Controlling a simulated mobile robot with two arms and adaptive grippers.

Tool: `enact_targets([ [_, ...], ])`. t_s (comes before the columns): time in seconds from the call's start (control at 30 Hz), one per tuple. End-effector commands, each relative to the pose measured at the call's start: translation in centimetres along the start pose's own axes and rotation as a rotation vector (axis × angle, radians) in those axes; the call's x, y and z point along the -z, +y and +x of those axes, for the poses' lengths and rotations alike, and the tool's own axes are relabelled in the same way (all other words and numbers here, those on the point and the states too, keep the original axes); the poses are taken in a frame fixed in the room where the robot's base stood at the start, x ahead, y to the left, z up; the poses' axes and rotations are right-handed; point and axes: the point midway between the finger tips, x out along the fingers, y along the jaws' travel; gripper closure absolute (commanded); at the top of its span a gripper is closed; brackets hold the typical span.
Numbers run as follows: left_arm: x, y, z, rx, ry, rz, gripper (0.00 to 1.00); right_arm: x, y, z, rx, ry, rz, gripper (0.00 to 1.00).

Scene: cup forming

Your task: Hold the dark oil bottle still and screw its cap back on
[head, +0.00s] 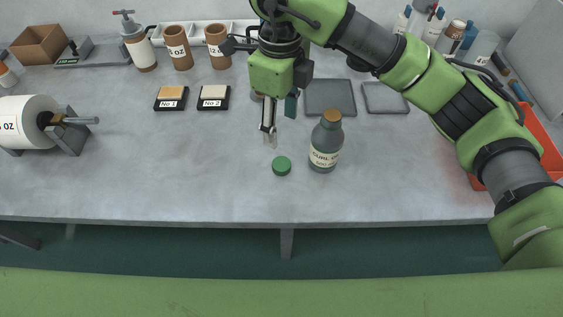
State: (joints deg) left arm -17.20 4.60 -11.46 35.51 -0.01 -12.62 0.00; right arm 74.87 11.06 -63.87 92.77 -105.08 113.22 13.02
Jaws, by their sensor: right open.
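The dark grey oil bottle (326,157) stands upright on the table right of centre, with a pale label on its front. Its top shows a round brown face; I cannot tell whether this is the open mouth or a stopper. A green round cap (282,166) lies on the table to the left of the bottle, apart from it. My right gripper (269,138) comes down from above, behind and slightly left of the green cap, open and empty. It touches neither the cap nor the bottle. My left gripper is not in view.
Two small blocks on black bases, No 1 (171,92) and No 2 (214,92), lie to the left. Dark square pads (331,96) lie behind the bottle. A white roll (24,122) stands far left, a red bin (541,130) far right. The front table is mostly clear.

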Motion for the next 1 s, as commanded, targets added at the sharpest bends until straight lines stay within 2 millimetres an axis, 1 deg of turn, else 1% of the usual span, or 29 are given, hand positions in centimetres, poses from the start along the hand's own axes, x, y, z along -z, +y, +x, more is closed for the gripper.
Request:
enact_targets([
  [0.07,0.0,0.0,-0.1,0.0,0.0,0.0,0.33,0.0,0.0,0.2,-0.002,0.0,0.0,0.49],
  [0.17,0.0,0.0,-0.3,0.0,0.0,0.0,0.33,0.0,0.0,1.1,-0.003,0.002,0.0,0.49],
  [0.4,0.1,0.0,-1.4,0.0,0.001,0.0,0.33,0.1,0.1,5.8,-0.006,0.002,0.0,0.49],
  [0.5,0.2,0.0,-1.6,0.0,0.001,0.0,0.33,0.0,0.1,7.3,-0.005,0.001,0.0,0.49],
  [0.6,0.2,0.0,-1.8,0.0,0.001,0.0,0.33,0.0,0.1,8.3,-0.003,0.0,0.0,0.49],
  [0.7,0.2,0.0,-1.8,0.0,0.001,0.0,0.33,0.0,0.1,8.6,-0.003,-0.001,-0.001,0.49],
  [1.0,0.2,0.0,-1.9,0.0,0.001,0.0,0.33,0.0,0.1,8.8,-0.003,-0.001,-0.001,0.49],
])
